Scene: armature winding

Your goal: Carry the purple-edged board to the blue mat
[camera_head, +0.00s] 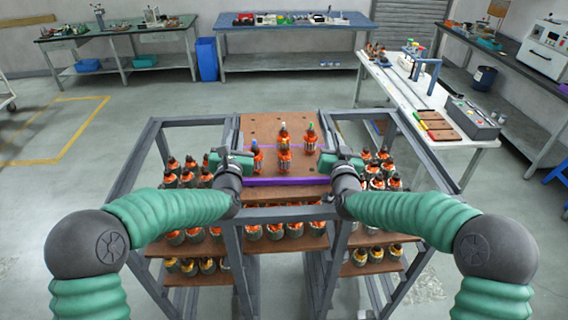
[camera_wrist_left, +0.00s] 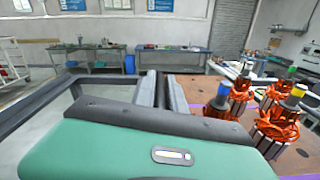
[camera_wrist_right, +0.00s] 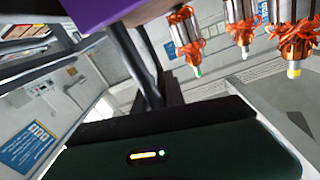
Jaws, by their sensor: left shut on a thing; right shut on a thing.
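The purple-edged board (camera_head: 262,128) is brown with a row of holes and a purple front edge (camera_head: 284,181). It lies roughly level in the middle of the rack, with several orange-wound armatures (camera_head: 284,155) upright on it. My left gripper (camera_head: 241,163) is shut on its left side and my right gripper (camera_head: 329,164) is shut on its right side. The left wrist view shows its surface (camera_wrist_left: 296,158); the right wrist view shows its purple edge (camera_wrist_right: 95,12). I cannot tell whether it rests on the rack. I cannot make out a blue mat.
The grey rack (camera_head: 135,172) holds lower shelves with several armatures on both sides. Workbenches and a blue bin (camera_head: 207,59) line the back wall. Open floor (camera_head: 110,130) lies to the left.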

